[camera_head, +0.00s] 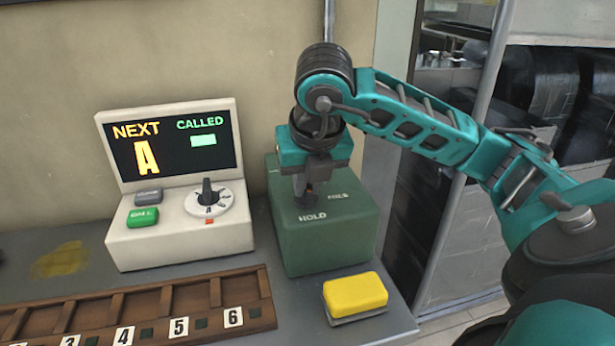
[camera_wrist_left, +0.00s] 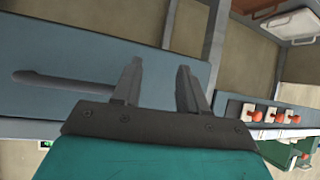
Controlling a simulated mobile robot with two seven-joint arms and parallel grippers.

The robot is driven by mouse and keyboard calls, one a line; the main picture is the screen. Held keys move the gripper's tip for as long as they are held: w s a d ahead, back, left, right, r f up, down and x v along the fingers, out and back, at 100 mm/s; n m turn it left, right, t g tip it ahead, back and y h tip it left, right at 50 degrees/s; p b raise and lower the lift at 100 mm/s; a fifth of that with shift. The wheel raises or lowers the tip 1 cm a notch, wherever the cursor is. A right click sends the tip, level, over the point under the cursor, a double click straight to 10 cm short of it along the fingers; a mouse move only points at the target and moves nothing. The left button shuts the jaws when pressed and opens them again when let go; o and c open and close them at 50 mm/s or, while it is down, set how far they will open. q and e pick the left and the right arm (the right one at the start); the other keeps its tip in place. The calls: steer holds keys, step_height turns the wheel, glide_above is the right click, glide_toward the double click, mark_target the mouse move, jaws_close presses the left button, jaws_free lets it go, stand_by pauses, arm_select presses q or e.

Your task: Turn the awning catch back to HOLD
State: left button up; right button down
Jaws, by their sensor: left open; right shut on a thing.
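A green box (camera_head: 330,240) stands on the grey counter, with the word HOLD on the near part of its sloped top and a second, hard-to-read word farther back on the right. My right gripper (camera_head: 308,196) points down onto this top, just behind the word HOLD. It is shut on a small dark piece there, which I take to be the catch. The gripper hides most of it, so its pointing direction cannot be told. My left gripper (camera_wrist_left: 158,68) is open and shows only in the left wrist view, with nothing between its fingers.
A white console (camera_head: 180,237) with a lit screen, buttons and a dial stands left of the box. A yellow block (camera_head: 355,294) lies in front of the box. A numbered wooden tray (camera_head: 140,306) lies front left. The left wrist view shows a blue surface (camera_wrist_left: 80,40).

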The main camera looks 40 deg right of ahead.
arm_select(q)
steer(key=shift+w, duration=0.1)
arm_select(e)
steer(key=shift+s+a+f, duration=0.1)
steer(key=shift+s+f, duration=0.05)
steer(key=shift+f, duration=0.15)
steer(key=c, duration=1.1)
jaws_free()
steer(key=shift+c, duration=0.2)
steer(key=shift+r, duration=0.15)
arm_select(q)
steer(key=shift+r, duration=0.1)
arm_select(e)
steer(key=shift+r, duration=0.1)
steer(key=shift+r, duration=0.25)
arm_select(q)
steer(key=r+p, duration=0.1)
steer(key=p, duration=0.1)
steer(key=a+r+p, duration=0.1)
steer(key=p, duration=0.1)
steer(key=s+r+p, duration=0.1)
steer(key=r+p, duration=0.1)
steer(key=p, duration=0.1)
steer(key=shift+a, duration=0.4)
arm_select(e)
steer(key=v, duration=1.2)
arm_select(q)
steer(key=shift+d, duration=0.15)
arm_select(e)
steer(key=shift+a, duration=0.1)
